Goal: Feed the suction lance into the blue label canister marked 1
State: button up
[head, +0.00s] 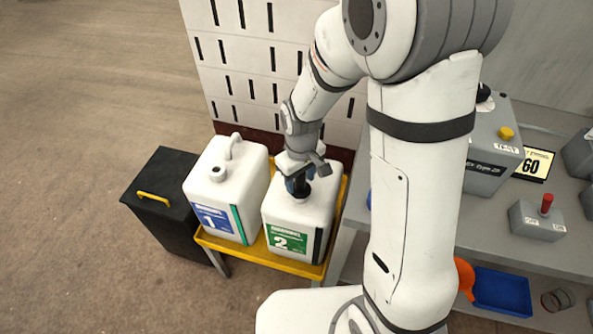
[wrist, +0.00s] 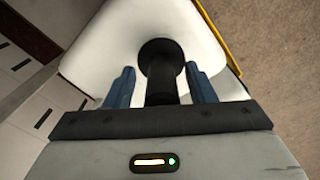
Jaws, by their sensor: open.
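The canister with the blue label marked 1 (head: 207,192) stands upright on a yellow-edged stand. A dark round mouth shows on its top, and its handle is behind that. The canister with the green label marked 2 (head: 287,215) stands to its right. A black piece that looks like the top of the suction lance (head: 301,189) stands in the mouth of canister 2; its lower part is hidden. My gripper (head: 298,184) is over canister 2. In the wrist view its blue fingers (wrist: 160,88) are open, one either side of the black lance (wrist: 161,62), with gaps showing.
A black bin with a yellow handle (head: 157,203) stands left of the yellow stand (head: 237,252). A grey bench (head: 495,225) with grey boxes is on the right, with a blue tray (head: 502,292) below. A white slotted panel (head: 236,62) rises behind the canisters.

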jog(key=shift+c, duration=0.4)
grip_shut()
jog(key=c, duration=0.5)
grip_release()
jog(key=shift+c, duration=0.2)
jog(key=shift+r, duration=0.1)
grip_shut()
